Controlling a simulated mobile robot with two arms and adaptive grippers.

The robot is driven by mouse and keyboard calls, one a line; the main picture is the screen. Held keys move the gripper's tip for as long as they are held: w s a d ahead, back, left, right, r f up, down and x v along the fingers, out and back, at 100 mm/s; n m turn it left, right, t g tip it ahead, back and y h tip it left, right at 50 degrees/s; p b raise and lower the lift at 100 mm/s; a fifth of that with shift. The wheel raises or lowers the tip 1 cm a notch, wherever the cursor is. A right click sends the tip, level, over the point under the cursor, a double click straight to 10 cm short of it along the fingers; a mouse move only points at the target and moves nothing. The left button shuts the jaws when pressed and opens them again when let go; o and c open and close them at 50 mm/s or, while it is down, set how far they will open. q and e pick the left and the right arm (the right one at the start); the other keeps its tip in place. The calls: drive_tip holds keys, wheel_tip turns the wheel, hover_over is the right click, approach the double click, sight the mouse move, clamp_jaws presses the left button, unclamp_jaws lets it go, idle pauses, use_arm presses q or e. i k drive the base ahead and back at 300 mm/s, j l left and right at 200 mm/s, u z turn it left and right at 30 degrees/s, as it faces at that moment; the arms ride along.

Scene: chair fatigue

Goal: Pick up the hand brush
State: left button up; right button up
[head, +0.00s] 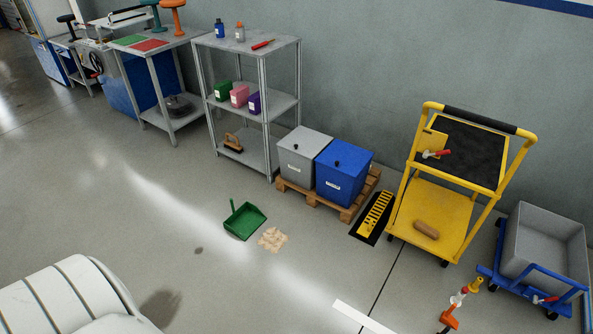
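I cannot pick out a hand brush with certainty. A small brown and dark object with a raised handle (233,142) sits on the bottom shelf of the grey metal rack; it is too small to tell whether it is a brush. A plain brown, rounded object (426,229) lies on the lower deck of the yellow cart. A green dustpan (243,220) with an upright handle stands on the floor, beside a patch of pale debris (273,239). Neither of my grippers is in view.
A grey bin (302,160) and a blue bin (341,176) stand on a wooden pallet (324,202). The yellow cart (402,200) and a grey tub on a blue trolley (545,245) are at right. Left floor is open.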

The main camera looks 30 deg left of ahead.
sight(236, 147)
drive_tip(key=u, duration=1.6)
